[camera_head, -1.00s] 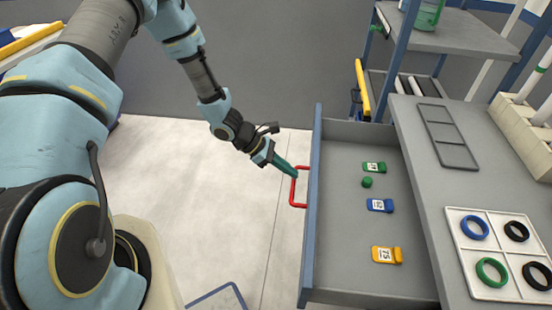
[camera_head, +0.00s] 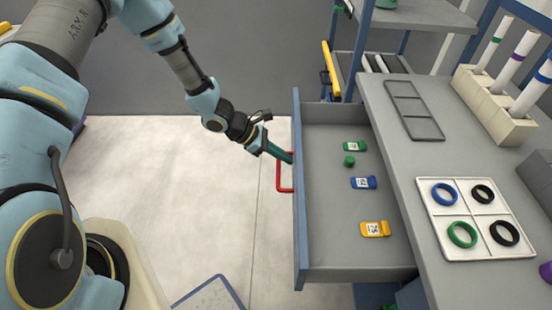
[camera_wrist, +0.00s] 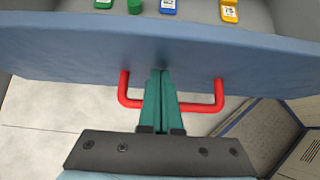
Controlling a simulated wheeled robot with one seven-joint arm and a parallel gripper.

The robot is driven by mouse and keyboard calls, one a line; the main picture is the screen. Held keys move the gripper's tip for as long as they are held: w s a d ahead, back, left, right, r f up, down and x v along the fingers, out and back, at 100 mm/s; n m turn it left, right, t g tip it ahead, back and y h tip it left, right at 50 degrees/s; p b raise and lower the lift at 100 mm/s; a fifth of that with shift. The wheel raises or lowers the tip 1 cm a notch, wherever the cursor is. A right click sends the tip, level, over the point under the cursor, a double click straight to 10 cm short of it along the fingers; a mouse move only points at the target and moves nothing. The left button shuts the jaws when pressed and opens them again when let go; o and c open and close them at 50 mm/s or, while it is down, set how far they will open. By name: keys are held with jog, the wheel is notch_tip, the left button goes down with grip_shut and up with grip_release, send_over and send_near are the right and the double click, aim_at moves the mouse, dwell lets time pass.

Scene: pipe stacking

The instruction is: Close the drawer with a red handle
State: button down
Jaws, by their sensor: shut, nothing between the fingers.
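The drawer (camera_head: 325,215) is open and sticks out to the left from under the grey worktop in the head view. Its red handle (camera_head: 285,188) is on the outer face of the blue front panel (camera_head: 299,235). My gripper (camera_head: 291,159) has its green fingers together at the handle's far part, close to the panel. In the wrist view the shut fingers (camera_wrist: 163,75) lie over the red handle (camera_wrist: 200,107), between its two posts, with tips at the blue panel (camera_wrist: 220,55). I cannot tell whether they touch it.
In the drawer lie a green tag (camera_head: 355,146), a small green piece (camera_head: 349,161), a blue tag (camera_head: 363,183) and an orange tag (camera_head: 375,229). The worktop (camera_head: 400,170) bears a white tray (camera_head: 430,232) of rings and a pipe rack (camera_head: 490,110).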

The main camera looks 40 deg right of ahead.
jog(key=s+d+b, duration=0.6)
jog(key=s+d, duration=1)
jog(key=d, duration=0.3)
jog(key=shift+d, duration=0.3)
jog(key=shift+s+r, duration=0.1)
jog(key=shift+s, duration=0.15)
jog(key=w+a+r, duration=0.6)
jog(key=w+a, duration=0.2)
jog(key=a, duration=0.1)
jog(key=shift+r, duration=0.2)
jog(key=shift+w, duration=0.1)
